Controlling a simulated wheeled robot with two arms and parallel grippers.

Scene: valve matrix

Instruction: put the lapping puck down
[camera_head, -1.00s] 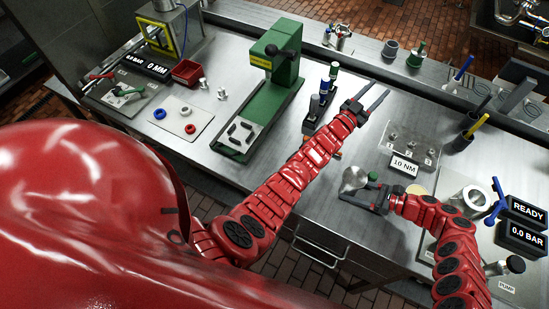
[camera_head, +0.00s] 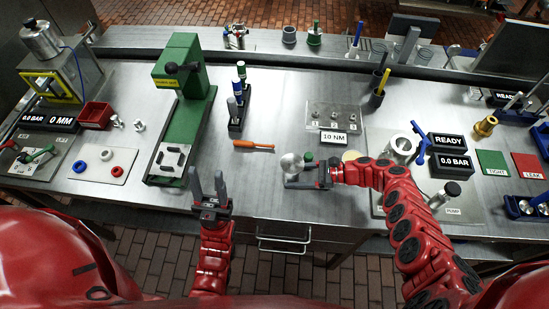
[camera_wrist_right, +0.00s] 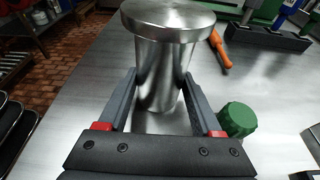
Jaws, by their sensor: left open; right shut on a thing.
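The lapping puck is taken to be the silver metal piece (camera_head: 291,162) near the bench's front edge. In the right wrist view it shows as a wide round disc (camera_wrist_right: 168,18) on a narrower cylinder (camera_wrist_right: 163,75), standing roughly upright between the fingers. My right gripper (camera_head: 300,179) is shut on it; the fingers lie on both sides of the cylinder. I cannot tell whether its base touches the bench. My left gripper (camera_head: 207,178) is open and empty, at the front edge, right of the green press (camera_head: 182,110).
A green-capped item (camera_wrist_right: 238,118) stands close beside the right finger. An orange-handled screwdriver (camera_head: 254,145) lies to the left. The 10 NM plate (camera_head: 333,137) is behind, and the READY and 0.0 BAR displays (camera_head: 449,153) are at right. Bare bench lies left of the puck.

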